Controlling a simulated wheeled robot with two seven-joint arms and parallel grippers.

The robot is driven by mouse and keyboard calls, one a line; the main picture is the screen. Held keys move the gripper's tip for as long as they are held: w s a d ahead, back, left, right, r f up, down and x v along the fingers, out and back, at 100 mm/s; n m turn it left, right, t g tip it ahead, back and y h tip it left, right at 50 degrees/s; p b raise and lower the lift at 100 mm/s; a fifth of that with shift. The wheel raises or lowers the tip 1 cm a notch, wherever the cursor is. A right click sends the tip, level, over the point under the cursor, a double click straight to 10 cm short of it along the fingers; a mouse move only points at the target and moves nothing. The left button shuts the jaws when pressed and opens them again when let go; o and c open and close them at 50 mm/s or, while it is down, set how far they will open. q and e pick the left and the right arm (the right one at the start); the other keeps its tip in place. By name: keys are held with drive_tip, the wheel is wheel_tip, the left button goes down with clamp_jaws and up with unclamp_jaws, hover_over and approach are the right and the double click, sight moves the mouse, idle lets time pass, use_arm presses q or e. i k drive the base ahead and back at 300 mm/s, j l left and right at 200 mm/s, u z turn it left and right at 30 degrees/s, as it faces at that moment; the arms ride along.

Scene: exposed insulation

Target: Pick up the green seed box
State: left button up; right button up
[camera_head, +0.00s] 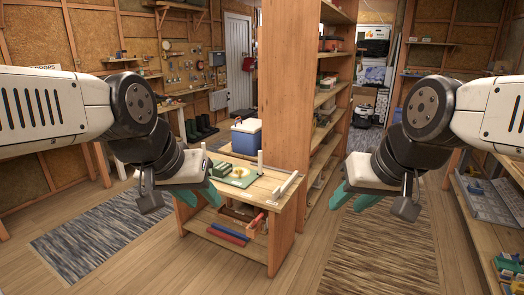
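A small dark green box (221,168), which looks like the seed box, sits on a green mat (243,182) on the wooden workbench (259,191). A yellow round item lies beside it on the mat. My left gripper (200,197) is in front of the bench's left edge, nearer to me than the box and apart from it. Its teal fingers look spread and empty.
Red and blue items lie on the lower shelf. Striped rugs (90,240) lie on the open floor either side.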

sight(224, 169)
drive_tip(key=i+j+u, duration=0.1)
drive_tip(key=i+u, duration=0.35)
drive_tip(key=i, duration=0.25)
drive_tip(key=i+l+u, duration=0.1)
drive_tip(key=i+u, duration=0.4)
drive_tip(key=i, duration=0.15)
drive_tip(key=i+j+z, duration=0.2)
drive_tip(key=i, duration=0.35)
drive_tip(key=i+j+z, duration=0.25)
drive_tip(key=i, duration=0.25)
drive_tip(key=i+j+z, duration=0.2)
drive_tip(key=i+j, duration=0.25)
drive_tip(key=i, duration=0.05)
